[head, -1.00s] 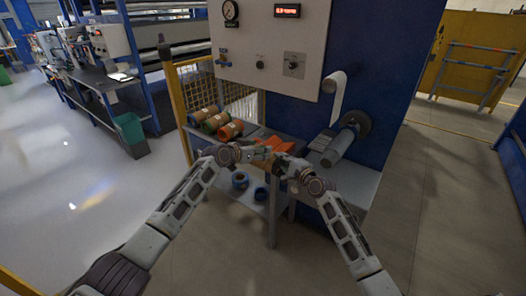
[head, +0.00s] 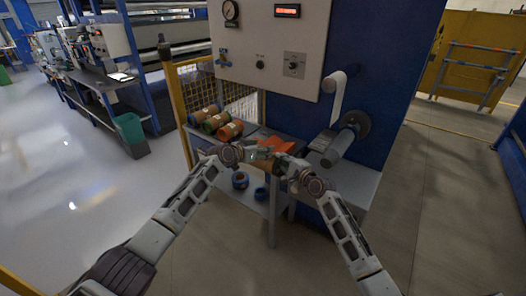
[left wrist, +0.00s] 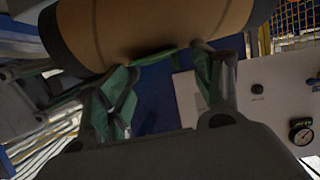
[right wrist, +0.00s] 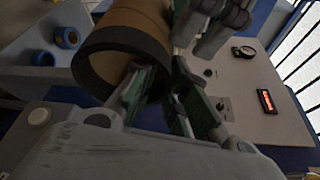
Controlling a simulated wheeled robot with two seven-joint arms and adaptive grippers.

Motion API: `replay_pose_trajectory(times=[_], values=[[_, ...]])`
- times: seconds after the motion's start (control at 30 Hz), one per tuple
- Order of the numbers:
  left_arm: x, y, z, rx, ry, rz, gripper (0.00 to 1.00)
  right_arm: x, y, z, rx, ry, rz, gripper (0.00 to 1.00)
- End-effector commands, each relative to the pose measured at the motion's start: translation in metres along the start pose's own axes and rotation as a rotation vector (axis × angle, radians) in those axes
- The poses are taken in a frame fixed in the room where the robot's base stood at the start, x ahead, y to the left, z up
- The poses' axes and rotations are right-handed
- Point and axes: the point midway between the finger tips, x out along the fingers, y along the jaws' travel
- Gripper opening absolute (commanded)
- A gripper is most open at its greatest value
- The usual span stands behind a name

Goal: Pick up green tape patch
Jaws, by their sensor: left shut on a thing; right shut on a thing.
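A brown cardboard roll with dark end bands (left wrist: 150,30) lies across the top of the left wrist view. It also shows in the right wrist view (right wrist: 125,45) and, small, between my grippers in the head view. My left gripper (left wrist: 165,62) is at the roll's side, its fingers shut on a thin green strip, apparently the green tape patch (left wrist: 152,58), against the roll. Its own finger pads are green too, so the patch's edges are hard to tell. My right gripper (right wrist: 165,85) is shut on the roll's dark end; the exact contact is partly hidden.
Orange sheets (head: 275,144) lie on the grey table behind my grippers. Several coloured rolls (head: 215,122) rest at its left. Blue rings (head: 240,180) sit on the lower shelf. A machine panel (head: 270,45) and a roller (head: 340,148) stand behind and to the right.

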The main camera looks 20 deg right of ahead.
Motion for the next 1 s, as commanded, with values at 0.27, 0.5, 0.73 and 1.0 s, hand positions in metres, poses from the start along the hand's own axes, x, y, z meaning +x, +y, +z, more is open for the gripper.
replay_pose_trajectory(times=[0.27,0.5,0.73,1.0], values=[[0.0005,-0.0025,0.0064,0.001,-0.009,-0.004,0.42,0.0003,-0.0070,0.0044,0.002,-0.007,-0.013,0.00],[0.0005,-0.0029,0.0074,0.001,-0.011,-0.004,0.30,0.0002,-0.0079,0.0040,0.001,-0.006,-0.015,0.00],[0.0008,-0.0019,0.0078,0.000,-0.012,-0.003,0.30,0.0002,-0.0085,0.0033,0.001,-0.005,-0.016,0.00],[-0.0011,-0.0008,0.0022,0.001,-0.012,-0.001,0.30,0.0002,-0.0090,0.0026,0.001,-0.004,-0.017,0.00]])
